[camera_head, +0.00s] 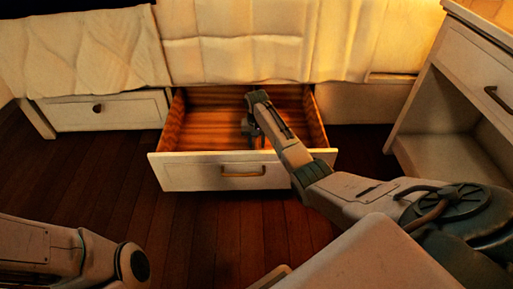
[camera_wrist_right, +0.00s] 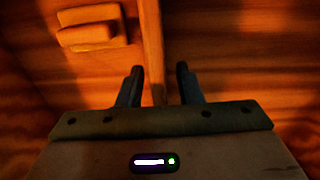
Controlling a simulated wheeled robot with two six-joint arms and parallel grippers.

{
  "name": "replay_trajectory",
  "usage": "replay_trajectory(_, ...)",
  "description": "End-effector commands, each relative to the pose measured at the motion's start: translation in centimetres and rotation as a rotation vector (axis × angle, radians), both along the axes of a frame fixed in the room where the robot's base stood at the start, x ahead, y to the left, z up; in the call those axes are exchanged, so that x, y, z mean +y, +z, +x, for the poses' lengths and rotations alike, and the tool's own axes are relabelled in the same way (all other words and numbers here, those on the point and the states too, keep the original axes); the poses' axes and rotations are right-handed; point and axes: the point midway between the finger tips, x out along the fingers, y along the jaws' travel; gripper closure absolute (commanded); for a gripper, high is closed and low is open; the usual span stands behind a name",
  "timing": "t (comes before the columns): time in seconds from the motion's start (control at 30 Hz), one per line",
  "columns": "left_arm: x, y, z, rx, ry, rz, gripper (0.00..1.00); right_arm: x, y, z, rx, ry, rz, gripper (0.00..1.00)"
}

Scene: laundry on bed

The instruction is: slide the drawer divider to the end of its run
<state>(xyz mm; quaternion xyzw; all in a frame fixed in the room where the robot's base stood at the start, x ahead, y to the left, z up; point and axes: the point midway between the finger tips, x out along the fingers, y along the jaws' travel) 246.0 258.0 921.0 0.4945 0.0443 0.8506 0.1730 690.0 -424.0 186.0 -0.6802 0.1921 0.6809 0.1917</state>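The drawer (camera_head: 226,176) under the bed is pulled out, with a bare wooden inside. My right gripper (camera_head: 252,130) reaches down into it, and the arm hides part of the right side. In the right wrist view, the drawer divider (camera_wrist_right: 152,40) is a thin upright wooden board running away from me. My right gripper (camera_wrist_right: 160,75) has its two dark fingers apart, one on each side of the board, with gaps showing between fingers and wood. The divider is not clear in the head view. My left gripper is out of view; only part of its arm shows lower left.
A small wooden block-like piece (camera_wrist_right: 92,25) lies left of the divider. A closed drawer (camera_head: 100,110) is to the left, and a white nightstand (camera_head: 455,80) stands at right. Bedding (camera_head: 235,45) hangs above the open drawer. Dark floor (camera_head: 215,230) is clear in front.

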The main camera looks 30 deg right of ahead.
Motion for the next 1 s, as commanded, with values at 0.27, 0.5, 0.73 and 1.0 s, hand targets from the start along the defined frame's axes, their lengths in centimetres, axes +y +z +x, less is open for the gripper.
replay_trajectory(0.27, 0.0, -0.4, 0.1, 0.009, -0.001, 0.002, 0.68, 0.0, -0.8, 0.0, 0.0, 0.0, 0.0, 0.67)
replay_trajectory(0.5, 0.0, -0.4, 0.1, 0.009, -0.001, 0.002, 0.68, 0.0, -0.7, 0.0, 0.0, 0.0, 0.0, 0.87)
replay_trajectory(0.73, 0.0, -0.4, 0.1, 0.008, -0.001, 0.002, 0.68, 0.0, -0.7, 0.0, 0.0, 0.0, 0.0, 1.0)
replay_trajectory(1.0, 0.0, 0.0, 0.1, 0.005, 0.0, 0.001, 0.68, 1.5, -0.6, 0.9, -0.001, 0.001, 0.004, 1.0)
